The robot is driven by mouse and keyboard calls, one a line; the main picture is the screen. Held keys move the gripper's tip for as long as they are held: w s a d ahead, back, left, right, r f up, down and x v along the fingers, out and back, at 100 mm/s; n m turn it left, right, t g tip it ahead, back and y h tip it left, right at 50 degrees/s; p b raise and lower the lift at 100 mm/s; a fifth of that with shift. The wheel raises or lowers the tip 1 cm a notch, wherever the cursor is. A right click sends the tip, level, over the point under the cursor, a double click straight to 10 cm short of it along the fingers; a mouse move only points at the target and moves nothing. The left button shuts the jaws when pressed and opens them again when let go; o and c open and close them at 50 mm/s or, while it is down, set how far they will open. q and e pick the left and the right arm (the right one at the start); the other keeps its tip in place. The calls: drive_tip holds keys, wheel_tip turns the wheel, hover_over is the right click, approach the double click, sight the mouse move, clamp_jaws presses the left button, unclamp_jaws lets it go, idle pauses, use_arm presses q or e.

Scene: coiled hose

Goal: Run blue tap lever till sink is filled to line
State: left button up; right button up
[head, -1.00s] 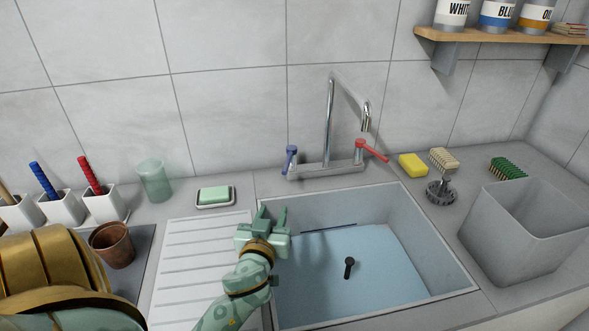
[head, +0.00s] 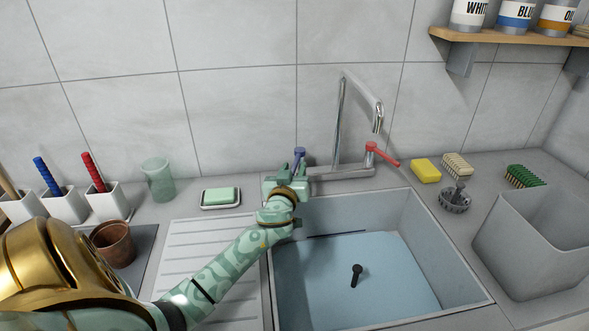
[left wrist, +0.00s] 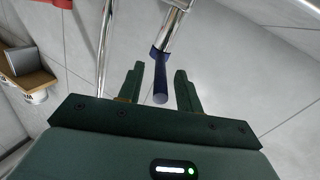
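The blue tap lever (head: 299,153) stands at the left end of the chrome tap (head: 340,125). In the left wrist view the blue lever (left wrist: 160,72) lies between the two fingers of my left gripper (left wrist: 160,88), with gaps visible on both sides. My left gripper (head: 288,174) is open and partly hides the lever's base in the head view. The sink (head: 420,205) holds pale blue water (head: 320,285). A dark line (head: 338,234) runs on its back wall, close to the water's edge. No stream shows below the spout. My right gripper is out of view.
The red lever (head: 382,152) is at the tap's right end. A soap dish (head: 220,205), green glass (head: 158,180) and pots stand left. A yellow sponge (head: 426,170), brushes and a grey bin (head: 530,255) stand right. A black knob (head: 356,275) shows in the water.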

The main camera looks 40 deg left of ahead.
use_arm(q)
drive_tip(key=shift+w+a, duration=0.25)
drive_tip(key=shift+w, duration=0.15)
drive_tip(key=shift+w+a, duration=0.1)
drive_tip(key=shift+w, duration=0.05)
clamp_jaws()
drive_tip(key=m+t+h, duration=0.1)
drive_tip(key=a+m+h, duration=0.1)
drive_tip(key=h, duration=0.1)
drive_tip(key=shift+s+a+m+t+h+p, duration=0.3)
drive_tip(key=shift+s+t+p, duration=0.1)
